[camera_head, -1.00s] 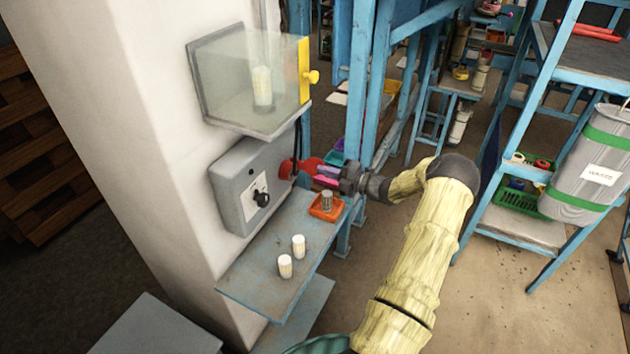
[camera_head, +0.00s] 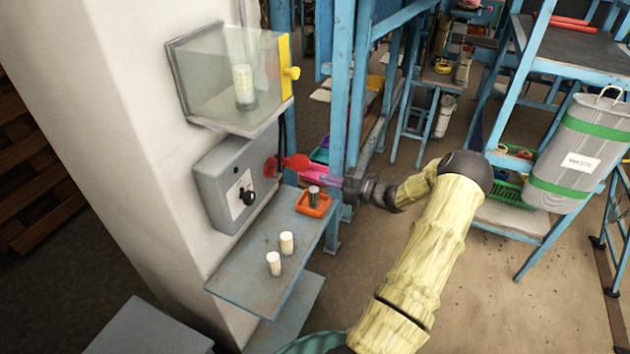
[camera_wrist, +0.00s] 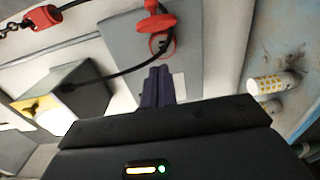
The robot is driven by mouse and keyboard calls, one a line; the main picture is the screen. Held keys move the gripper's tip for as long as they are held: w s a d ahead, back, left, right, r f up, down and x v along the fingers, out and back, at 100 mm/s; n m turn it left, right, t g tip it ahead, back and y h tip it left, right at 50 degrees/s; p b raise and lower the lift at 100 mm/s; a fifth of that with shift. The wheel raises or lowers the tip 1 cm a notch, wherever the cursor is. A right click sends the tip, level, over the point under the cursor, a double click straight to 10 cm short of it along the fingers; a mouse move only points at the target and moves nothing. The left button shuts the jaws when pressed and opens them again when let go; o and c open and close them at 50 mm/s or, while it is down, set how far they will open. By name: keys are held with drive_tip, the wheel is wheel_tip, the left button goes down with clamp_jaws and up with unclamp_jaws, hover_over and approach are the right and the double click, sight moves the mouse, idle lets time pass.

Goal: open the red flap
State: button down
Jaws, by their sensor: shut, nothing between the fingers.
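The red flap (camera_head: 297,161) is on the side of a grey wall box (camera_head: 225,180). It stands out from a red ring (camera_head: 270,166) on that side, so it looks swung open; how far is hard to tell. In the wrist view the flap (camera_wrist: 157,22) is at top centre, with the red ring (camera_wrist: 161,46) just below it. My gripper (camera_head: 310,174) is beside the flap, to its right and slightly lower. Its fingers are together and empty, and in the wrist view the fingertips (camera_wrist: 158,70) point toward the ring, apart from it.
A blue shelf (camera_head: 262,268) below holds two white cylinders (camera_head: 280,254) and an orange tray (camera_head: 313,204) with a grey cylinder. A clear case (camera_head: 225,75) with a yellow edge is above. Blue frame posts (camera_head: 345,110) stand close behind my gripper.

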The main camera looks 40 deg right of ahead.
drive_tip(key=v, duration=0.2)
drive_tip(key=b+v, duration=0.1)
drive_tip(key=v, duration=0.1)
drive_tip(key=shift+w+d, duration=0.1)
drive_tip(key=shift+d, duration=0.3)
drive_tip(key=shift+d, duration=0.1)
drive_tip(key=s+a+n+g+h, duration=0.1)
drive_tip(key=s+a+n+g, duration=0.2)
drive_tip(key=a+n+g, duration=1.45)
drive_tip(key=s+a+r+n+t+h, duration=0.2)
drive_tip(key=s+a+n, duration=0.4)
drive_tip(key=n, duration=0.9)
drive_tip(key=s+a+r+n+t+h, duration=0.2)
drive_tip(key=s+a+r+n+h, duration=0.3)
drive_tip(key=a+n, duration=0.6)
drive_tip(key=n+h, duration=0.1)
drive_tip(key=n, duration=0.3)
drive_tip(key=shift+s+a+t, duration=0.35)
drive_tip(key=shift+s+a, duration=0.05)
